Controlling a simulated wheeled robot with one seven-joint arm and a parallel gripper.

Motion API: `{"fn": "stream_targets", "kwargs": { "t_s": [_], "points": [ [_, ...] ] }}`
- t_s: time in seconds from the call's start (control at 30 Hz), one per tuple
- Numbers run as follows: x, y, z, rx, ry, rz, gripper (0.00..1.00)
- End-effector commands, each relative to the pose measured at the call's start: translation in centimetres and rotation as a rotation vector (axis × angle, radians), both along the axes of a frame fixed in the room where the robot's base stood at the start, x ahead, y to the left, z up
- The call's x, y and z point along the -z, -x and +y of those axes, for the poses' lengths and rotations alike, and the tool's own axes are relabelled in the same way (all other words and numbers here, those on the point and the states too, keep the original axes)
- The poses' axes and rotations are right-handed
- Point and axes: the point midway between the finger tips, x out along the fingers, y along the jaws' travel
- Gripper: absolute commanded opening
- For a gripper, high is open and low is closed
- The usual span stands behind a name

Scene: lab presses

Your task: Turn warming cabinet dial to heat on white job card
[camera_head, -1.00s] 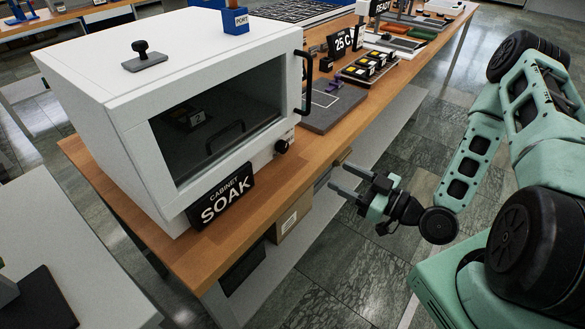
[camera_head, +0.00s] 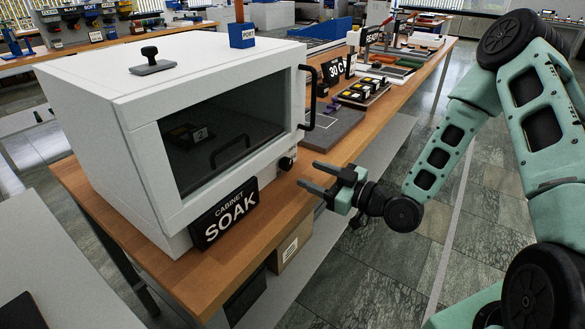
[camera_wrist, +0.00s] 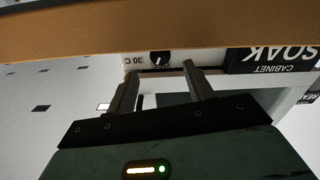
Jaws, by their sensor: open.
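The white warming cabinet (camera_head: 90,90) stands on the wooden bench, its dark glass door shut. Its black dial (camera_head: 286,163) is low on the right of the front. My gripper (camera_head: 310,178) is open and empty, just right of the dial and apart from it. In the upside-down wrist view, the dial (camera_wrist: 160,57) appears between and beyond the open fingertips (camera_wrist: 159,69), with "30 C" printed beside it. A black sign (camera_head: 334,71) on the bench reads "30 C". I cannot make out a white job card.
A black "CABINET SOAK" sign (camera_head: 224,213) leans at the cabinet's front, left of the dial. The door handle (camera_head: 309,98) juts out above the dial. A grey mat (camera_head: 330,128) and a tray (camera_head: 362,94) lie further back. The floor on the right is open.

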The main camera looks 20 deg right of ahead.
Motion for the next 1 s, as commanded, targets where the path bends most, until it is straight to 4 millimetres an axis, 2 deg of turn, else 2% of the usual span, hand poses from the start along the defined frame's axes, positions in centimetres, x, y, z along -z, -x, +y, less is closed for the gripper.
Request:
{"fn": "stream_targets", "kwargs": {
  "t_s": [0.1,0.33,0.5,0.77,0.87,0.93,1.0],
  "points": [
    [-0.2,-1.9,1.5,-0.002,-0.002,-0.002,0.52],
    [-0.1,-4.6,3.4,-0.001,-0.001,0.000,0.52],
    [0.0,-5.4,4.0,-0.001,0.000,0.000,0.52],
    [0.0,-5.5,4.0,0.000,0.000,0.000,0.52],
    [0.0,-5.5,4.0,0.000,0.000,0.000,0.30],
    [0.0,-5.5,4.0,0.000,0.000,0.000,0.10],
    [0.0,-5.5,4.0,0.000,0.000,0.000,0.07]
  ]
}}
